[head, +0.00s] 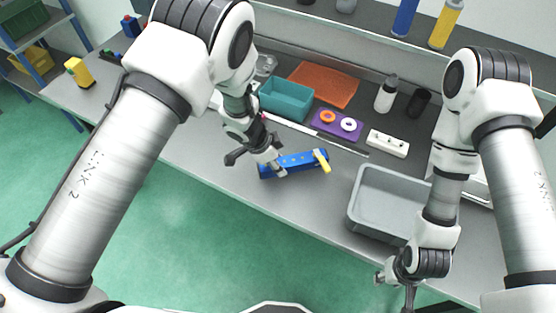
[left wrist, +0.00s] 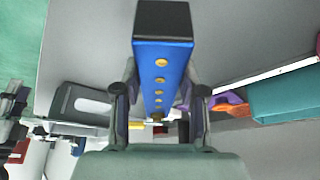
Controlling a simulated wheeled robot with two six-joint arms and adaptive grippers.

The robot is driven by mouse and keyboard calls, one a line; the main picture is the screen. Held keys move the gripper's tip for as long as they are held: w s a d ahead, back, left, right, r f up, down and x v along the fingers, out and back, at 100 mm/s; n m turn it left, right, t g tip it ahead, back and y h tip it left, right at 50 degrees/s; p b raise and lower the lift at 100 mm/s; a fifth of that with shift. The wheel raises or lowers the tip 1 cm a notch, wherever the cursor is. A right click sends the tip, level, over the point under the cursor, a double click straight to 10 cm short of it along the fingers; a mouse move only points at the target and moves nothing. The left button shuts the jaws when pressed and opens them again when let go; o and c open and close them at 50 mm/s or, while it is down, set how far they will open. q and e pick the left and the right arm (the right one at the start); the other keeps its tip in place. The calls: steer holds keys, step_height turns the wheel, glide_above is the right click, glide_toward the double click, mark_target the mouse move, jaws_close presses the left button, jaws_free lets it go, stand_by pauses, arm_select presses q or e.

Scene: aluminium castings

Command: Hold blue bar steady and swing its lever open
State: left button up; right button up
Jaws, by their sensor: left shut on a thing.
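The blue bar (head: 300,161) lies on the grey table, its length running left to right in the head view. Its yellow lever (head: 323,162) is at the right end and sits crosswise to the bar, its lower end sticking out past the near side. My left gripper (head: 276,166) is shut on the blue bar near its left end. In the left wrist view the bar (left wrist: 163,75) runs between both fingers, with a dark end and a row of brass-coloured dots. My right gripper (head: 395,279) hangs by the table's front edge, away from the bar; its fingers are unclear.
A grey bin (head: 361,205) stands right of the bar. Behind are a teal bin (head: 286,101), an orange mat (head: 324,84), a purple plate (head: 336,125) with two rings, a white block (head: 387,143) and bottles. The table in front of the bar is clear.

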arm_select(q)
steer(key=shift+f+b, duration=0.8)
steer(key=shift+f, duration=0.8)
steer(key=shift+p, duration=0.35)
